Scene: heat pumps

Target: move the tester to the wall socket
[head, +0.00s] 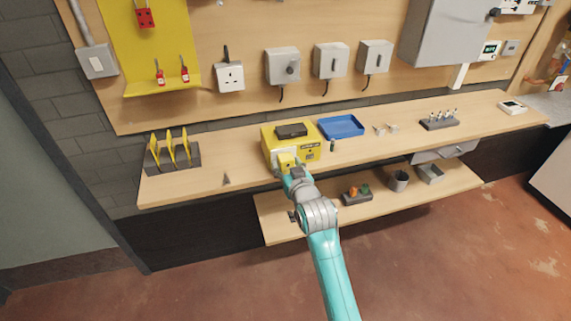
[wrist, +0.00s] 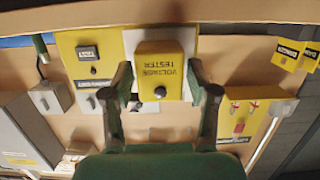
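The tester (wrist: 160,72) is a small yellow block with a dark round knob, lettered "VOLTAGE TESTER"; it appears upside down in the wrist view. In the head view the tester (head: 287,160) shows at the front of a larger yellow box on the bench. My gripper (wrist: 160,85) is open, with one finger on each side of the tester and a narrow gap showing at both sides. In the head view my gripper (head: 286,170) partly covers the tester's lower part. The wall socket (head: 230,76) is a white box on the wooden wall panel, up and left of the yellow box.
The yellow box (head: 312,149) has a black item (head: 291,131) on top. A blue tray (head: 341,127) lies to its right, and a rack of yellow tags (head: 173,152) stands at the left. Grey switches (head: 283,67) line the wall. Bench left of the box is mostly clear.

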